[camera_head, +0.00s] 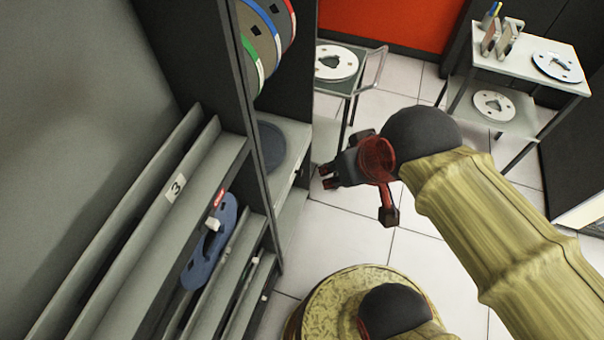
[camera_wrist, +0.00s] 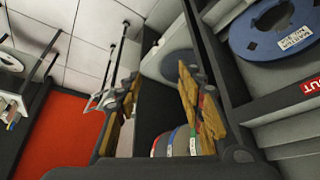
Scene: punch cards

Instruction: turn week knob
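No knob that I can name as the week knob shows in either view. A small white block or knob (camera_head: 212,224) sits at the blue slotted disc (camera_head: 205,250) on the left rack in the head view; whether it belongs to the disc I cannot tell. My gripper (camera_head: 352,193) is in mid-air to the right of the rack, apart from it. In the wrist view its two fingers (camera_wrist: 152,108) are spread with nothing between them. Beyond them are a grey shelf and coloured reel edges. A blue ring with a white label (camera_wrist: 272,30) lies at the upper right.
The grey rack (camera_head: 150,215) with a "3" label fills the left. Striped reels (camera_head: 265,45) stand above it. A glass-edged cart (camera_head: 352,92) and a white table (camera_head: 520,55), both with discs, stand behind. Tiled floor (camera_head: 335,235) is open below my gripper.

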